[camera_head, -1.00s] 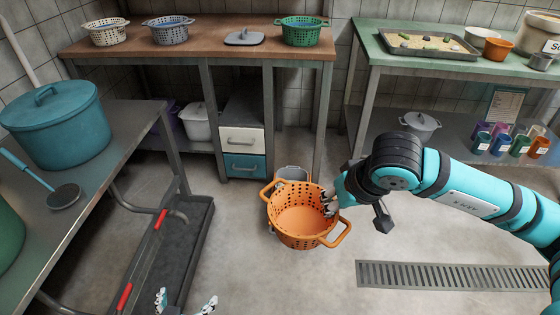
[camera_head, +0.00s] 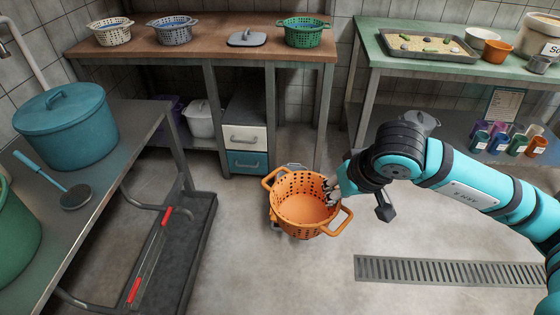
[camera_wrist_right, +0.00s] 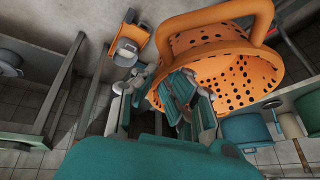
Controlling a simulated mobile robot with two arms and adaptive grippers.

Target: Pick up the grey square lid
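The grey square lid (camera_head: 247,38) lies flat on the brown worktop at the back, between a grey-blue basket and a green basket, with its handle up. My right gripper (camera_head: 331,190) is well in front of and below it, at the right rim of an orange perforated basket (camera_head: 300,212). In the right wrist view the fingers (camera_wrist_right: 180,95) close over the basket wall (camera_wrist_right: 230,75). The basket hangs tilted above the floor and looks empty inside. My left gripper is out of view.
The brown worktop (camera_head: 210,55) also holds a cream basket (camera_head: 112,32), the grey-blue basket (camera_head: 169,30) and the green basket (camera_head: 303,33). A steel table with a teal pot (camera_head: 67,127) stands left. A green table (camera_head: 370,42) stands right. Floor between is mostly clear.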

